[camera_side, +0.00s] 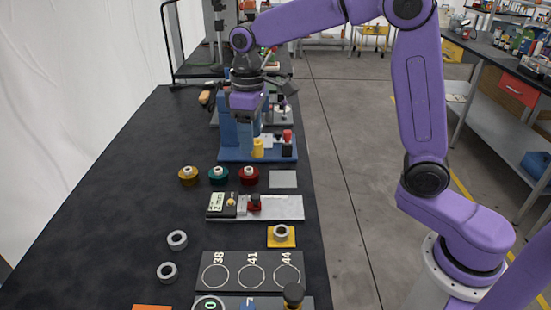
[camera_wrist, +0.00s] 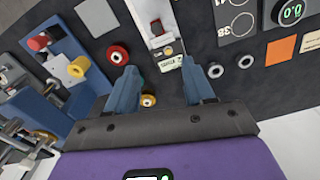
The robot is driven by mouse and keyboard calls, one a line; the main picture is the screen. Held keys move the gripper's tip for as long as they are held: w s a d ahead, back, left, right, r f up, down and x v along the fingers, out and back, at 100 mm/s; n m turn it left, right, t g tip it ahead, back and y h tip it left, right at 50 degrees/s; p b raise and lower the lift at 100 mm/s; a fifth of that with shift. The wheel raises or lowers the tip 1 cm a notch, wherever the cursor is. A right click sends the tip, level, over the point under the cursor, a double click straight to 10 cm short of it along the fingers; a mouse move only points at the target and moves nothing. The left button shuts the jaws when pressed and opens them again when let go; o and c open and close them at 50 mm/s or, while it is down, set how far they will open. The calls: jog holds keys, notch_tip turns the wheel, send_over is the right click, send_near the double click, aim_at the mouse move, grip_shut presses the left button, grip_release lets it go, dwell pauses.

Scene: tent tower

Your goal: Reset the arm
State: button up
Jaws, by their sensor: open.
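My gripper (camera_side: 246,120) hangs from the purple arm over the far part of the black table, above or beside a blue fixture (camera_side: 227,154). In the wrist view its two blue fingers stand wide apart with nothing between them that I can see gripped, and the gripper (camera_wrist: 163,83) is open. A red spool (camera_side: 249,176), a teal spool (camera_side: 218,176) and a yellow spool (camera_side: 188,176) stand in a row on the table. In the wrist view the left finger hides most of the teal spool.
A gauge fixture (camera_side: 285,208), a board marked 38, 41, 44 (camera_side: 235,257), two loose grey rings (camera_side: 177,239) and a ring on a yellow pad (camera_side: 272,242) lie nearer. A grey square plate (camera_side: 283,179) is right of the spools. The table's left side is clear.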

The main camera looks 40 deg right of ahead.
jog(key=s+d+f+n, duration=0.1)
jog(key=s+d+n, duration=0.1)
jog(key=s, duration=0.8)
jog(key=s+d+f+n, duration=0.2)
jog(key=s+d, duration=0.1)
jog(key=s, duration=0.6)
jog(key=s+d+f+n, duration=0.2)
jog(key=s, duration=0.8)
jog(key=shift+s+d, duration=0.35)
